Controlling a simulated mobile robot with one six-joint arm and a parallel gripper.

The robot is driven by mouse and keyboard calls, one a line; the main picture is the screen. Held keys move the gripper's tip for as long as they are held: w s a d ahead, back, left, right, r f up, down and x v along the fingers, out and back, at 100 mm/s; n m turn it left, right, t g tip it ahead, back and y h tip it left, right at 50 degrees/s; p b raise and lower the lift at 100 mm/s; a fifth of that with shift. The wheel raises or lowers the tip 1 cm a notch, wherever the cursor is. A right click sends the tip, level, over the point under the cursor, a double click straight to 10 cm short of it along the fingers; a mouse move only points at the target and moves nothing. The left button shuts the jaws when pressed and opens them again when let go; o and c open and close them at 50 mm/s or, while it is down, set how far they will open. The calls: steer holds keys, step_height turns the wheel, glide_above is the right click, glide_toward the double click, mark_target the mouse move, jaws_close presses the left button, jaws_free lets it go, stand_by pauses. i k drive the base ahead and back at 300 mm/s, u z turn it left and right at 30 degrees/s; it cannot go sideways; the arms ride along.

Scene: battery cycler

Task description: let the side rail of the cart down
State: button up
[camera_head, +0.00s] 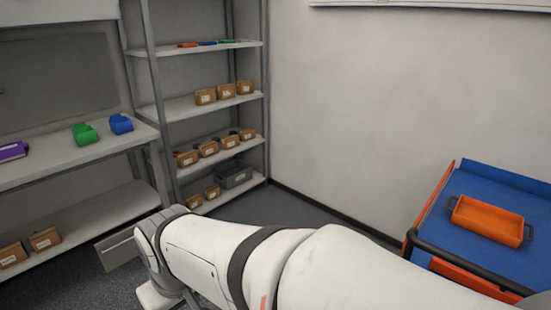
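The cart (480,180) stands at the right against the wall, with a blue top and orange edges. Its right and lower parts run out of the picture. A dark tubular rail (462,263) runs along its near side, level with or a little above the blue top; I cannot tell whether this is the side rail or a push handle. A raised blue lip (510,180) lines the far edge. An orange tray with dark handles (489,222) lies on the top. My white arm crosses the bottom of the picture toward the left, away from the cart. My gripper is out of view.
A shelf rack (210,107) with several small brown boxes and a grey bin (234,177) stands in the corner. A workbench (70,160) at the left holds green (84,134) and blue (121,124) bins. Open floor (290,208) lies between rack and cart.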

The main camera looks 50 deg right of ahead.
mark_target(449, 170)
steer(key=i, duration=1)
steer(key=z, duration=3.35)
steer(key=i, duration=1)
steer(key=u, duration=0.05)
